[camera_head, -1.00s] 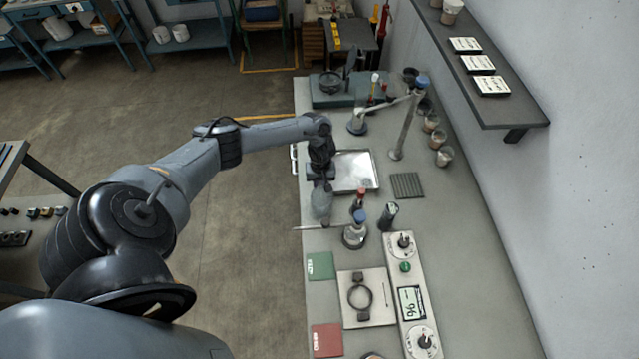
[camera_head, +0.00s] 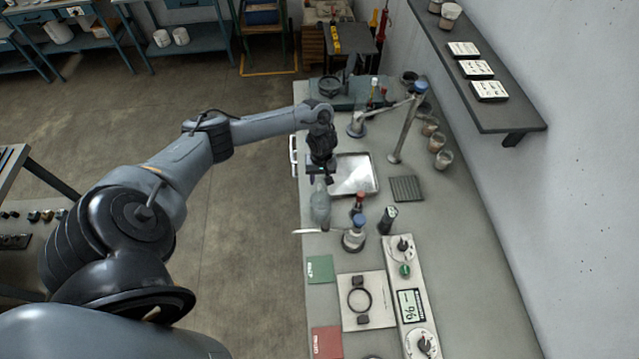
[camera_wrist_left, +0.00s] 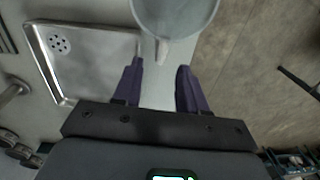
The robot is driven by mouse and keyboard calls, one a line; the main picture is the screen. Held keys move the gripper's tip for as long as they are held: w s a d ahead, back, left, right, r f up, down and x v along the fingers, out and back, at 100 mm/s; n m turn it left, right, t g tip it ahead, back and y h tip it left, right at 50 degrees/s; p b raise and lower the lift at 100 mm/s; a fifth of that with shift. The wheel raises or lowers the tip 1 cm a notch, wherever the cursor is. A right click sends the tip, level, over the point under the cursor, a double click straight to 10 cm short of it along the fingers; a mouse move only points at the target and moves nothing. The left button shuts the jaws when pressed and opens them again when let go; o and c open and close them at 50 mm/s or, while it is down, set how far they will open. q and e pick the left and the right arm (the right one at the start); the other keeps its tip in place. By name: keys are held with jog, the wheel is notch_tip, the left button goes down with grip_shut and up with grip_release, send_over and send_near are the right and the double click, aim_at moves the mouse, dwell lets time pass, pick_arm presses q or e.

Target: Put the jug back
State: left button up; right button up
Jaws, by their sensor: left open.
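The jug (camera_head: 320,207) is a grey, translucent vessel standing upright near the left edge of the bench. In the left wrist view the jug (camera_wrist_left: 176,14) shows at the top, with its pale handle (camera_wrist_left: 162,50) pointing back toward my fingers. My left gripper (camera_head: 321,179) is open, just behind the jug on the sink side. In the left wrist view its two dark fingers (camera_wrist_left: 160,78) are spread and empty, with the handle ahead of the gap and apart from them. My right gripper is not in view.
A metal sink tray (camera_head: 357,175) lies beside the gripper. A red-capped bottle (camera_head: 358,203) and a blue-topped flask (camera_head: 354,236) stand close to the jug's right. A ribbed dark mat (camera_head: 406,188) lies farther right. A green card (camera_head: 320,268) lies nearer, and the bench's left edge is close.

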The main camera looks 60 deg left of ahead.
pick_arm(q)
notch_tip(320, 180, up, 6)
jog(key=shift+w+f+p, duration=0.1)
jog(key=shift+p, duration=0.3)
dwell(0.3)
